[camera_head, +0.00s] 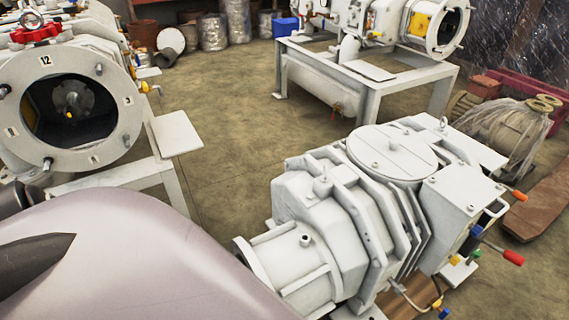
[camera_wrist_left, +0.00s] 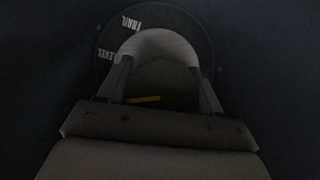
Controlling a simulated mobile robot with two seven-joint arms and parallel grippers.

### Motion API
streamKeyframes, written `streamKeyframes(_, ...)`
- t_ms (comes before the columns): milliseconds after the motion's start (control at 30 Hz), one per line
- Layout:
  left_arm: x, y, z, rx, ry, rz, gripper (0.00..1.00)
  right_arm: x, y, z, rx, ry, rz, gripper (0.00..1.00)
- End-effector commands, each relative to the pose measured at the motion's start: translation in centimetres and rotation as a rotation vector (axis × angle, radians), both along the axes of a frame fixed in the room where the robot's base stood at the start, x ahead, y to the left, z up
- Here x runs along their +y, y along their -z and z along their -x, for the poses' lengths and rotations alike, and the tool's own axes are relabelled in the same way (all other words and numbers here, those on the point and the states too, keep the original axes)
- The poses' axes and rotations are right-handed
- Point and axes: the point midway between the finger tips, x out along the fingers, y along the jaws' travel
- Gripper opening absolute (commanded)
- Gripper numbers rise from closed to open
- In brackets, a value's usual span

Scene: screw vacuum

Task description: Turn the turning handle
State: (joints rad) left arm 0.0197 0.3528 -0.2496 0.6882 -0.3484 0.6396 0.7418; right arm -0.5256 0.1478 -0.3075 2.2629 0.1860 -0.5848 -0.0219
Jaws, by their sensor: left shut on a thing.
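In the left wrist view, my left gripper (camera_wrist_left: 165,80) is shut on a pale, round-topped piece (camera_wrist_left: 160,43), which appears to be the turning handle. One finger is on each side of it. A dark disc (camera_wrist_left: 108,50) with white lettering lies behind and around the piece. A small yellow strip (camera_wrist_left: 143,99) shows between the fingers. The view is dark, so the exact contact is hard to see. I cannot make out the gripped piece or my left gripper in the head view. My right gripper is not in view.
In the head view, a white ribbed machine (camera_head: 345,215) stands at front right. A round-flanged machine (camera_head: 68,115) with a red handwheel (camera_head: 36,33) stands at left. A white frame (camera_head: 365,85) carries another machine behind. Bare floor (camera_head: 235,130) lies between them.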

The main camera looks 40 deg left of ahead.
Motion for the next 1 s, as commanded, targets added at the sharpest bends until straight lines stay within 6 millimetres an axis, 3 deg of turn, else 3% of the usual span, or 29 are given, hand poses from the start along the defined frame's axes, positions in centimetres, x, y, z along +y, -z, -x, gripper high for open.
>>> streamKeyframes(367,0.1,0.4,0.1,0.102,0.002,0.341,0.34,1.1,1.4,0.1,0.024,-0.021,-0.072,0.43)
streamKeyframes(633,0.0,0.5,0.1,0.173,0.001,0.588,0.34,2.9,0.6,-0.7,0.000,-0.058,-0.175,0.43)
streamKeyframes(1000,-0.1,0.4,0.1,0.262,0.001,0.896,0.34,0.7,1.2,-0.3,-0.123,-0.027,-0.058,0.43)
